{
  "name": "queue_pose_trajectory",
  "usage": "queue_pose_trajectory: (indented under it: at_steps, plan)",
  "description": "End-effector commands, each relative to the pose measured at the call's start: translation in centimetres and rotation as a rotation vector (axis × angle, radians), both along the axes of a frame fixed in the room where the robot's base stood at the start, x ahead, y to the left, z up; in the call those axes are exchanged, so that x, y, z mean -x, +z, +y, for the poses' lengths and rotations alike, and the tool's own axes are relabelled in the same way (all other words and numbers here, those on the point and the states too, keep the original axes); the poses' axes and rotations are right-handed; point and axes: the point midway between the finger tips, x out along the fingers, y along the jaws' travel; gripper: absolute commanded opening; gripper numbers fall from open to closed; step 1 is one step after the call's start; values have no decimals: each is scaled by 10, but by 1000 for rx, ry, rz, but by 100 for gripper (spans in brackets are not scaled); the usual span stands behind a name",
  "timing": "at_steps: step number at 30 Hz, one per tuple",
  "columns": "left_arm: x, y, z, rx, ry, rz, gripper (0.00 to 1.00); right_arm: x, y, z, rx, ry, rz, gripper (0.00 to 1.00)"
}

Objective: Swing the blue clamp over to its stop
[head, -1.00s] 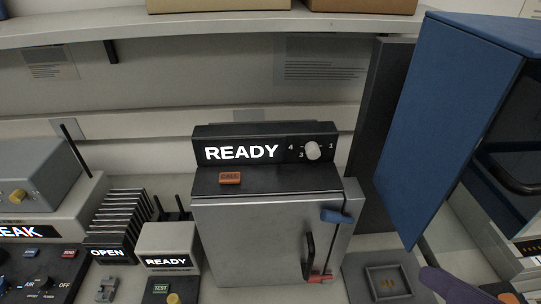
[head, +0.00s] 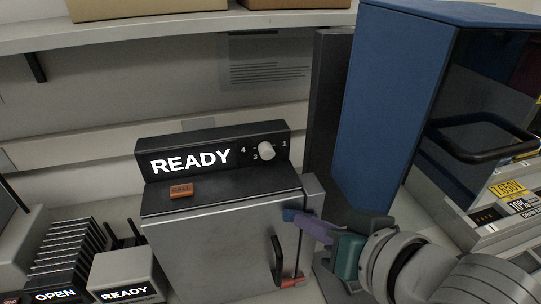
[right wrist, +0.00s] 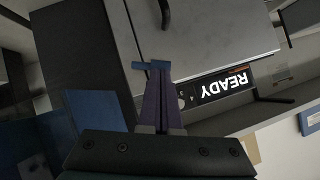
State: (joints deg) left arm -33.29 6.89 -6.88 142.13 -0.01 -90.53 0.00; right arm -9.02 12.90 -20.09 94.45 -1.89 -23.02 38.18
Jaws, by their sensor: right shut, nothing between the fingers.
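The blue clamp (head: 290,215) sits at the upper right front edge of a grey metal box with a door (head: 205,245). In the right wrist view, the clamp (right wrist: 143,65) lies crosswise near the door's edge, just beyond my fingertips. My right gripper (head: 302,222) has purple fingers, which are shut with nothing between them. Its tips are at the clamp and hide part of it in the head view. In the right wrist view, the shut fingers (right wrist: 158,68) seem to touch or nearly touch the clamp. My left gripper is not in view.
A red clamp (head: 290,282) is low on the same door edge, near the dark door handle (head: 277,258). An orange block (head: 181,191) lies on the box top. A tall blue cabinet (head: 390,110) stands close on the right. A small READY unit (head: 125,275) stands at left.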

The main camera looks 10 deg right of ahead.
Motion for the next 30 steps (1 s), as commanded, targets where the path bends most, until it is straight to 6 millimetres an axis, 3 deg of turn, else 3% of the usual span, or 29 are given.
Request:
queue_pose_trajectory:
  at_steps: [15, 21, 30]
  plan:
    - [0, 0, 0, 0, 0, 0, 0, -7, -4, 2, 5, 0, 0, 0]
    - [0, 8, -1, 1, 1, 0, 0, -7, -9, 2, 131, -3, -1, 0]
    - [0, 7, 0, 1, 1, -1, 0, -7, -19, 7, 138, 0, -5, 0]
